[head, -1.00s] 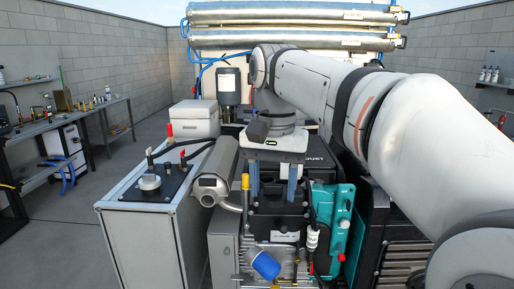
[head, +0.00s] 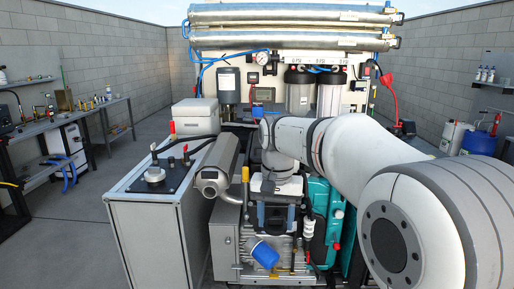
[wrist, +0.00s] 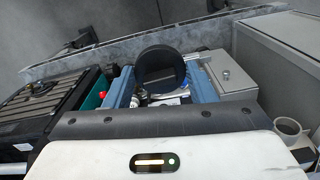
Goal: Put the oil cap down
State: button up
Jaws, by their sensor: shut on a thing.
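The oil cap (wrist: 160,68) is a round black disc in the wrist view, between the two blue fingers of my gripper (wrist: 162,84). My gripper is shut on it. In the head view my gripper (head: 276,214) points down in front of the engine block, above the blue oil filter (head: 264,254).
A grey cabinet with a black top (head: 176,180) stands left of the engine, with a silver cylinder (head: 216,168) between. A teal part (head: 320,205) lies just right of the gripper. A workbench (head: 75,119) stands at the far left, with open floor before it.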

jog(key=d+f, duration=0.3)
jog(key=f, duration=0.8)
jog(key=d+f+n, duration=0.1)
jog(key=d+f, duration=0.3)
jog(key=f, duration=0.8)
jog(key=d+f+n, duration=0.1)
jog(key=d+f, duration=0.2)
jog(key=f, duration=0.8)
jog(key=shift+w+d+f, duration=0.35)
jog(key=shift+w+f, duration=0.05)
jog(key=shift+w, duration=0.05)
